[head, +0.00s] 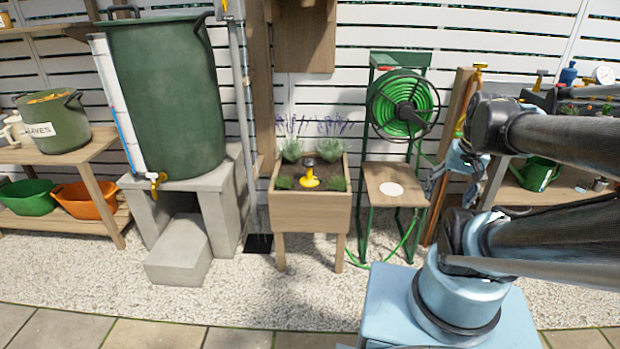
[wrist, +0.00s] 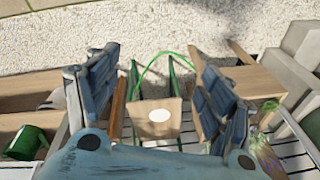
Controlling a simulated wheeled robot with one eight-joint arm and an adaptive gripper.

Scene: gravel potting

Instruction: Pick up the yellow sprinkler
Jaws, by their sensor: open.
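The yellow sprinkler (head: 310,177) has a dark top and stands upright on the soil of a wooden planter box (head: 309,217), between low green plants. My gripper (head: 436,186) is to the right of the planter, in front of the right side of the folding seat, well apart from the sprinkler. In the wrist view my gripper (wrist: 158,92) has its two blue fingers wide apart with nothing between them. The planter (wrist: 258,82) shows there behind the right finger. I cannot make out the sprinkler in the wrist view.
A wooden seat with a white disc (head: 391,190) and a green hose reel (head: 403,105) stands right of the planter. A green barrel (head: 163,95) on a concrete stand (head: 233,190) is to the left. A green watering can (head: 538,173) is at right. The gravel (head: 300,300) in front is clear.

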